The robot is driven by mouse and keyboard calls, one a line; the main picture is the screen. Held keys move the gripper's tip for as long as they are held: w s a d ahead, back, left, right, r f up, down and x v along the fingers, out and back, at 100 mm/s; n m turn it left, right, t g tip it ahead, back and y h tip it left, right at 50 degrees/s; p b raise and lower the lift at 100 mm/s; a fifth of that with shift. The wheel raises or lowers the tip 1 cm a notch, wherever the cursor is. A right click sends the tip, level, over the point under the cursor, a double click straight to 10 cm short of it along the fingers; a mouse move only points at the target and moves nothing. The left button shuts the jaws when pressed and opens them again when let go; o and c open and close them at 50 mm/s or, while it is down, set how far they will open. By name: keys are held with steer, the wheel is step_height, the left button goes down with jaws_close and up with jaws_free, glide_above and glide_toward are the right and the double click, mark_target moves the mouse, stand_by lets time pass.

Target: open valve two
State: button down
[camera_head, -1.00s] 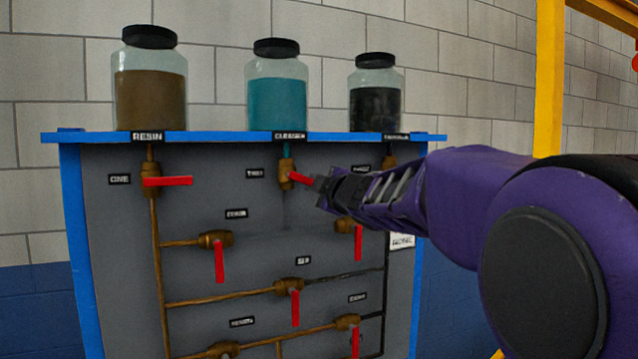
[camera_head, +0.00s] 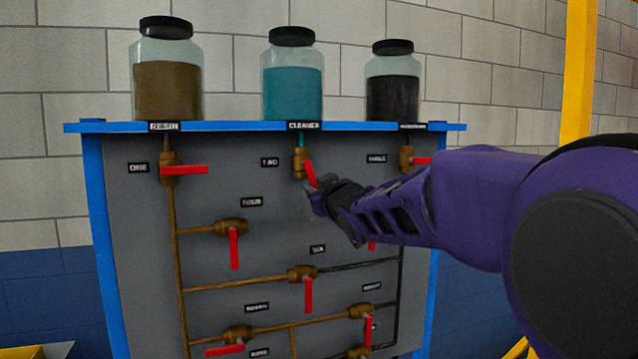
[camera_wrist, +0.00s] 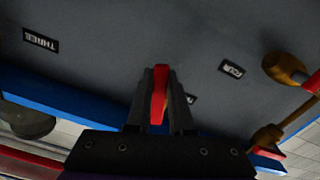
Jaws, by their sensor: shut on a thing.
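Valve two is a brass valve (camera_head: 299,165) under the teal cleaner jar, beside a label reading TWO (camera_head: 270,162). Its red handle (camera_head: 310,174) slants steeply down and a little right. My gripper (camera_head: 316,197) comes from the right and is shut on the lower end of this handle. In the wrist view the red handle (camera_wrist: 159,95) stands between the two dark fingers of my gripper (camera_wrist: 160,100). The handle's tip is partly hidden by the fingers in the head view.
Valve one's red handle (camera_head: 184,170) points right. Valve three's red handle (camera_head: 422,161) also points right, close above my arm. Valve four's handle (camera_head: 234,249) hangs down, below left. Jars of resin (camera_head: 167,85), cleaner (camera_head: 292,88) and a dark liquid (camera_head: 392,95) stand on the blue shelf.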

steer(key=shift+s+a+m, duration=0.15)
steer(key=shift+a+m, duration=0.3)
steer(key=shift+m, duration=0.55)
steer(key=shift+s+a+m, duration=0.15)
steer(key=shift+a+m, duration=0.25)
steer(key=shift+m, duration=0.6)
steer(key=c, duration=0.8)
jaws_free()
steer(key=shift+a, duration=0.1)
steer(key=shift+f, duration=0.1)
steer(key=shift+f, duration=0.1)
